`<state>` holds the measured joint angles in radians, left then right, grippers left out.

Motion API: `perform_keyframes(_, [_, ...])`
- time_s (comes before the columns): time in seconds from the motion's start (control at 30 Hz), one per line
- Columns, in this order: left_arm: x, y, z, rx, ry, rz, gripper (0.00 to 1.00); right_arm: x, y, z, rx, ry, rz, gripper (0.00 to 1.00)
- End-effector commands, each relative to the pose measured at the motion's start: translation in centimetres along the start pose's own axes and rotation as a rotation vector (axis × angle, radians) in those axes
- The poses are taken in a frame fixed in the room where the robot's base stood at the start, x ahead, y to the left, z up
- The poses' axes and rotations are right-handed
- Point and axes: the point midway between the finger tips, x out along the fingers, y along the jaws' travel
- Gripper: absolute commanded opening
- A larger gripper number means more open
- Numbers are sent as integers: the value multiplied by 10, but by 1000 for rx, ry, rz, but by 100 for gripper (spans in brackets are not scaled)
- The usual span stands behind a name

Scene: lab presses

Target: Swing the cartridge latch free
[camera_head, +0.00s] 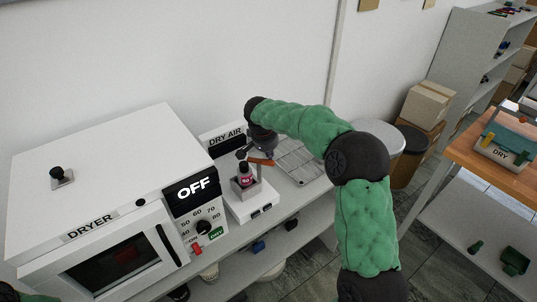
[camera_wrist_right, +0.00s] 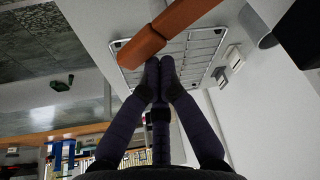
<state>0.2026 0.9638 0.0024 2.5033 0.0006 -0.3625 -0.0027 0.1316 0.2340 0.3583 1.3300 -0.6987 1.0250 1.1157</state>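An orange latch bar (camera_head: 262,161) crosses above a small white stand (camera_head: 252,199) below the DRY AIR label (camera_head: 226,137). A small dark cartridge or bottle with a pink label (camera_head: 245,178) sits in the stand, under the bar. My right gripper (camera_head: 250,154) is at the bar. In the right wrist view its fingertips (camera_wrist_right: 160,66) are together, with the orange bar (camera_wrist_right: 150,44) running across just at the tips. I cannot tell whether they touch it, and nothing shows clearly between them. My left gripper does not show; only a bit of the left arm is at the bottom left.
A white dryer (camera_head: 100,190) reading OFF stands on the left of the bench. The white wall is close behind. A wooden table (camera_head: 480,150) with a DRY bin (camera_head: 507,145) stands at the right.

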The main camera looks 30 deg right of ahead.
Motion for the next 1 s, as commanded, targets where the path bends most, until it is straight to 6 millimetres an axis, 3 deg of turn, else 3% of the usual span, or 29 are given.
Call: perform_keyframes(1.0, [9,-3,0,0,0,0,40,-4,8,14,417,-1,146,0])
